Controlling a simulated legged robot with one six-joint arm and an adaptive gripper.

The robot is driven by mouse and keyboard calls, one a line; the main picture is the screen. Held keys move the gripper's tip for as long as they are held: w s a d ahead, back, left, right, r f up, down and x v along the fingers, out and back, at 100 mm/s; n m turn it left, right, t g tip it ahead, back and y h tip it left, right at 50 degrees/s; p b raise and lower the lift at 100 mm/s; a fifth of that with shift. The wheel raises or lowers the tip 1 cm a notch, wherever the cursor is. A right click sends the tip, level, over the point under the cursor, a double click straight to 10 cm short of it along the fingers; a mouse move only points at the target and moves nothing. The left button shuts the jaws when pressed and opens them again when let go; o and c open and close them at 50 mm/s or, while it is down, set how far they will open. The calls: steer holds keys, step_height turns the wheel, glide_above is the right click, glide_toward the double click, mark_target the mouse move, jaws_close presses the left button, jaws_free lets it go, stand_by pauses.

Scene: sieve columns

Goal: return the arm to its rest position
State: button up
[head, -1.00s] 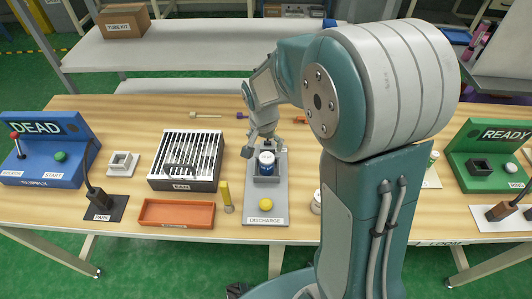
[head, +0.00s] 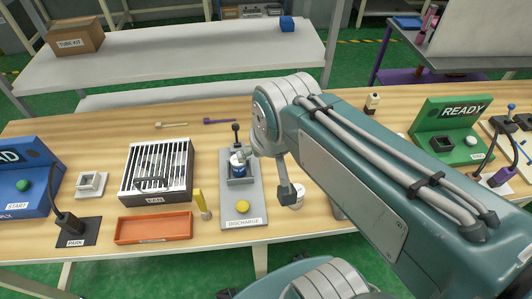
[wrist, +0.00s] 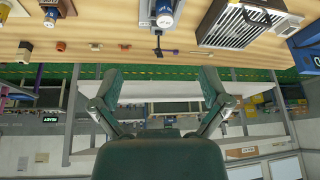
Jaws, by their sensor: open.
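My arm (head: 380,180) fills the right half of the head view, folded back over the bench. My gripper (wrist: 160,84) shows in the wrist view with its two fingers spread and nothing between them. In the head view only a grey part near the arm's end shows, just right of the discharge station (head: 229,209); the rest is hidden. A white and blue canister (head: 238,166) stands upright in the dark holder of that station, apart from the gripper. In the wrist view, which looks upside down across the bench, the canister (wrist: 165,20) is at the top.
The bench also holds a slatted fan box (head: 157,170), an orange tray (head: 153,227), a yellow cylinder (head: 202,203), a blue supply station (head: 20,185) and a green READY station (head: 450,130). A grey shelf (head: 190,50) lies behind.

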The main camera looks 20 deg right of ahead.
steer(key=s, duration=0.2)
steer(key=s+n, duration=0.1)
steer(key=shift+s+r+t, duration=0.15)
steer(key=shift+r+t, duration=0.15)
stand_by(1.0)
